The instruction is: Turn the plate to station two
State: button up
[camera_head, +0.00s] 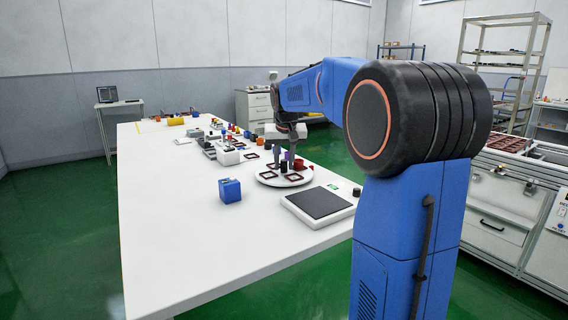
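The plate (298,181) is a round white disc on the long white table, left of my blue arm. It carries dark red square frames (268,174), dark upright pieces, a purple piece and a red piece (299,163). My gripper (279,153) points down over the far side of the plate, among the upright pieces. It is small and dark here, so I cannot tell whether its fingers are open or whether they touch anything. Station marks are too small to make out.
A blue block (230,190) stands left of the plate. A device with a flat black top (320,202) stands nearer, at the table's right edge. Several small parts and boxes crowd the table beyond. The table's near left part (170,235) is clear.

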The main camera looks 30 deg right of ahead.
grip_shut()
jog(key=shift+m, duration=0.7)
jog(key=shift+m+g+h, duration=0.45)
jog(key=shift+m+h, duration=0.05)
jog(key=shift+m, duration=0.95)
jog(key=shift+m+g+h, duration=0.45)
jog(key=shift+m+h, duration=0.05)
jog(key=shift+m, duration=0.95)
jog(key=shift+m+g, duration=1.1)
jog(key=shift+m, duration=1.5)
jog(key=shift+w+m+g, duration=0.1)
jog(key=shift+m+g, duration=0.8)
jog(key=shift+m, duration=1.9)
